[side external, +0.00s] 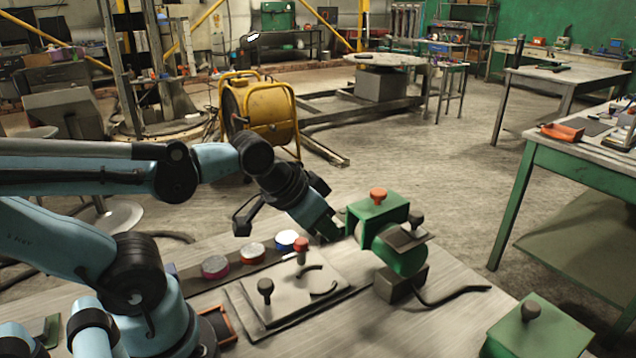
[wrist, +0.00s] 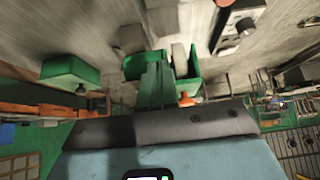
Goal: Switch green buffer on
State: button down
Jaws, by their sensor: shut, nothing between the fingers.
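The green buffer (side external: 400,255) stands on a dark base on the bench, with a green box-shaped housing (side external: 378,209) on its left. An orange knob (side external: 378,195) sits on top of the housing, and a dark knob (side external: 416,219) stands at the buffer's right. My gripper (side external: 334,232) is shut and empty, low beside the housing's left side; I cannot tell whether it touches. In the wrist view, my gripper (wrist: 155,58) reaches in front of the green buffer (wrist: 188,72) and hides part of it. The orange knob (wrist: 187,99) shows just right of the fingers.
Left of the buffer lies a grey plate (side external: 290,300) with a dark knob (side external: 265,288) and a red knob (side external: 302,245). Several coloured discs, including a pink one (side external: 215,266), lie behind it. A black cable (side external: 450,297) trails right. Another green box (side external: 540,335) stands at lower right.

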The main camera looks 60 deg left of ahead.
dwell(0.8)
notch_tip(320, 180, up, 5)
jog(key=w+a+r+n, duration=0.3)
jog(key=w+a+n, duration=0.3)
jog(key=w, duration=0.5)
jog(key=w+a+f+n+t, duration=0.25)
jog(key=w+a+n, duration=0.35)
jog(key=w+a, duration=0.5)
notch_tip(320, 180, down, 6)
jog(key=s+a, duration=0.1)
jog(key=shift+a+g+y, duration=0.25)
jog(key=shift+g+y, duration=0.05)
jog(key=shift+g, duration=0.05)
jog(key=shift+d+f, duration=0.2)
jog(key=shift+f, duration=1.2)
jog(key=shift+d+f, duration=0.2)
jog(key=shift+f, duration=1.25)
jog(key=shift+d+f, duration=0.2)
jog(key=shift+f, duration=1.2)
